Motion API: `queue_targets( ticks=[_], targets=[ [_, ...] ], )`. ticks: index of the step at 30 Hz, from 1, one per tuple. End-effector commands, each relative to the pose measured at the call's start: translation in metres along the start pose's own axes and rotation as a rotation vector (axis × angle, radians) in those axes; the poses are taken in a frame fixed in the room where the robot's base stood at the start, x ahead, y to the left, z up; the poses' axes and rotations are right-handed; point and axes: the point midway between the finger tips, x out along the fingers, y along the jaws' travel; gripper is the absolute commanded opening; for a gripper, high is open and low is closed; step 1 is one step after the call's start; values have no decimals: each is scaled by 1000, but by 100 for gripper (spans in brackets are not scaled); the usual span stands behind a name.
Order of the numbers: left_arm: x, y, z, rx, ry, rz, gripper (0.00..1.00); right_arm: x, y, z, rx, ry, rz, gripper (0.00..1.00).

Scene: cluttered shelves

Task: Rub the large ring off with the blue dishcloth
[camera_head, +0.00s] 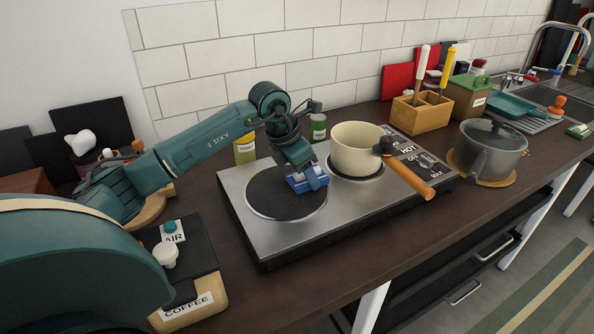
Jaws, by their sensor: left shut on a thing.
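My left gripper (306,177) comes down from the left over the two-burner hob. It is shut on the blue dishcloth (308,181), a small folded blue bundle. The cloth is at the right upper part of the large dark ring (283,200), a round black plate with a pale rim on the hob's left side. It looks low over the plate or touching it; I cannot tell which. Any mark on the plate is too small to make out. My right gripper is not in view.
A cream pan (355,146) stands on the hob's right burner, its wooden handle (408,178) pointing front right. A lidded grey pot (490,146) stands further right on a mat. A coffee box (191,304) is at front left. A yellow container (244,149) and green jar (317,128) stand behind the hob.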

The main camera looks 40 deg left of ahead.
Motion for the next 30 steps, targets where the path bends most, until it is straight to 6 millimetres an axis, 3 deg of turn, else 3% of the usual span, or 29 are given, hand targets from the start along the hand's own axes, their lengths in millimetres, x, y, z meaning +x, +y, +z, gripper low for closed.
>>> queue_targets(
  ticks=[30],
  targets=[
    [-16,1,-49,-1,1,2,28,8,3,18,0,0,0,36]
  ],
)
